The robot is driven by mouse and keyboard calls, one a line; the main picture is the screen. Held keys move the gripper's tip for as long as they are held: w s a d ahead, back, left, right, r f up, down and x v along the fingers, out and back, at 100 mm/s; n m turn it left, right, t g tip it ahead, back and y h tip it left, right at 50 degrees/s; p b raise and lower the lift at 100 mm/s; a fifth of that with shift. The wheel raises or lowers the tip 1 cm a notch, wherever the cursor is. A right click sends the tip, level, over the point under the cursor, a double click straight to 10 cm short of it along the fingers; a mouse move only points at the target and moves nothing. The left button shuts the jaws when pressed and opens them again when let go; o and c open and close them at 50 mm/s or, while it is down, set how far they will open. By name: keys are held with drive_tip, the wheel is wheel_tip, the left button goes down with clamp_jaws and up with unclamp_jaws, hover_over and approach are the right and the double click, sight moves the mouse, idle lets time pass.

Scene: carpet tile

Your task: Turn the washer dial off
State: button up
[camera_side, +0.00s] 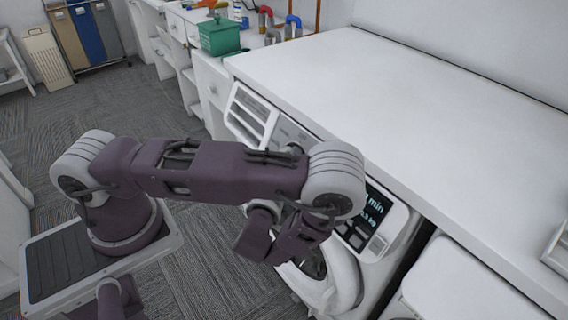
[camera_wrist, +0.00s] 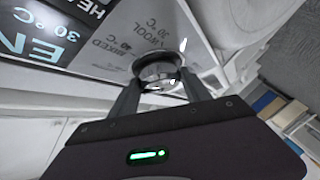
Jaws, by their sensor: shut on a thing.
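The washer (camera_side: 399,216) is a white front-loader under the counter, with a lit display on its panel and a round door below. In the side view my arm covers much of the panel, and my fingertips are hidden. Which setting the dial points to cannot be read clearly.
A long white counter (camera_side: 430,110) runs above the washer, its top mostly bare. A green box (camera_side: 220,36) stands farther back on a lower bench. A second white appliance (camera_side: 465,285) is at the lower right. Grey carpet (camera_side: 75,125) is clear at left.

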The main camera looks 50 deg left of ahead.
drive_tip(key=n+g, duration=0.2)
drive_tip(key=n, duration=0.1)
drive_tip(key=shift+w+d+r+n, duration=0.1)
drive_tip(key=shift+r+n, duration=0.2)
drive_tip(key=shift+w+r+n+g+h, duration=0.15)
drive_tip(key=shift+n+g+h, duration=0.35)
drive_tip(key=shift+n+g, duration=0.9)
drive_tip(key=o, duration=1.4)
drive_tip(key=v, duration=0.7)
drive_tip(key=shift+r, duration=0.1)
